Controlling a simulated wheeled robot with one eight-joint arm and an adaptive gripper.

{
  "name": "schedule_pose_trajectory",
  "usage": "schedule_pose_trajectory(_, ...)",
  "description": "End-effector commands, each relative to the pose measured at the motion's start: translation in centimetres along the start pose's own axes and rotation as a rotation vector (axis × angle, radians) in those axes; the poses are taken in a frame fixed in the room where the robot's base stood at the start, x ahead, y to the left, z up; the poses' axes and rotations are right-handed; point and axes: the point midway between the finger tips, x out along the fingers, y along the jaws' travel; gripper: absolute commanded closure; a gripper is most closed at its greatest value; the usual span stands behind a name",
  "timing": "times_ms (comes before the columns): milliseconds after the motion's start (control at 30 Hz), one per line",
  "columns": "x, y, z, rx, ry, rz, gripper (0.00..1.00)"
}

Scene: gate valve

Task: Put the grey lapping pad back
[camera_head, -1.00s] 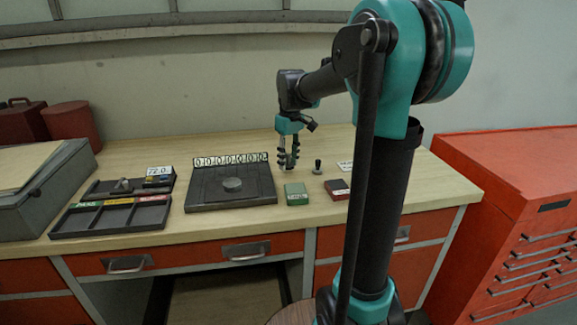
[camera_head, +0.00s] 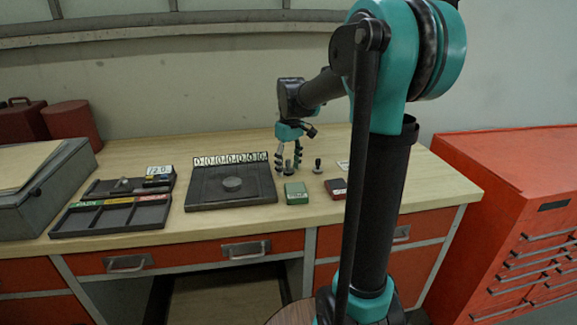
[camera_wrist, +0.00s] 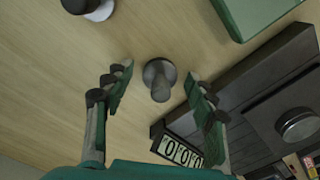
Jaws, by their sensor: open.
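A small grey pad with a knob-like handle (camera_wrist: 159,79), which looks like the grey lapping pad, stands on the bench top. It also shows in the head view (camera_head: 288,167). My gripper (camera_head: 287,163) points down over it with the fingers spread. In the wrist view the pad is between the two fingertips (camera_wrist: 157,76), with a visible gap on both sides. A second pad with a black handle and pale base (camera_head: 318,167) stands to its right; it shows at the top left of the wrist view (camera_wrist: 92,8).
A green box (camera_head: 296,193) and a dark red box (camera_head: 336,188) lie nearer the front edge. A dark plate (camera_head: 207,195) with a round disc and number tags is to the left. Trays (camera_head: 110,217) stand farther left. Bare bench lies behind the gripper.

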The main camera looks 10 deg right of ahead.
Motion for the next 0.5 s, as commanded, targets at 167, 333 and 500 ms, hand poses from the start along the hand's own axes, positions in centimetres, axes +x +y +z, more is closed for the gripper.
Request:
schedule_pose_trajectory(167, -1.0, 0.0, 0.0, 0.0, 0.0, 0.0, 0.44)
schedule_pose_trajectory(333, -3.9, 0.0, 0.0, 0.0, 0.0, 0.0, 0.44)
schedule_pose_trajectory(500, -7.5, 0.0, 0.0, 0.0, 0.0, 0.0, 0.44)
